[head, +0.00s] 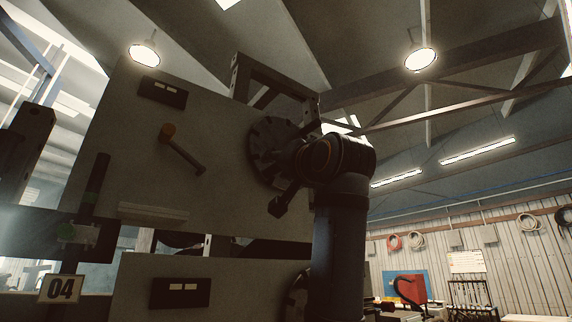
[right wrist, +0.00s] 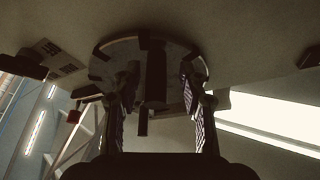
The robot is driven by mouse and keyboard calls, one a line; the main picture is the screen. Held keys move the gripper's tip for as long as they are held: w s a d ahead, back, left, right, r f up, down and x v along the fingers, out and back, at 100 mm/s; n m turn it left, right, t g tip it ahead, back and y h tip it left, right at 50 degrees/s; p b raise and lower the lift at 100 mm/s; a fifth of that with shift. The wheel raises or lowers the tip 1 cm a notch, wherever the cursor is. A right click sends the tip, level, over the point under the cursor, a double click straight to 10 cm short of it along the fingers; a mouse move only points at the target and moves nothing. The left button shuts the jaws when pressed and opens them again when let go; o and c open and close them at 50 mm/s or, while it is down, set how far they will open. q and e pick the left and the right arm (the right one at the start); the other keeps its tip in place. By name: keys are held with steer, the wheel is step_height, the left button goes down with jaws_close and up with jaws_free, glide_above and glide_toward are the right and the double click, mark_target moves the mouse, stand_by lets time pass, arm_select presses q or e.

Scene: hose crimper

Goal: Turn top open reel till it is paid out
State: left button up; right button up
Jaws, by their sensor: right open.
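The top reel is a dark round notched disc (head: 264,150) on the face of the upper grey panel (head: 220,190), partly hidden behind my right gripper (head: 288,165). In the right wrist view the disc (right wrist: 180,55) is straight ahead, with a dark upright bar or handle (right wrist: 155,75) standing out from its middle. My right gripper (right wrist: 158,90) is open. Its two fingers stand on either side of the bar, with gaps visible, so it does not look clamped. My left gripper is not in view.
A lower panel (head: 135,290) carries another round part (head: 299,290), mostly hidden by my right arm. A "04" sign (head: 61,289) stands at lower left. Open room lies to the right.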

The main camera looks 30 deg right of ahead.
steer(key=v, duration=1.1)
steer(key=shift+s+a, duration=0.2)
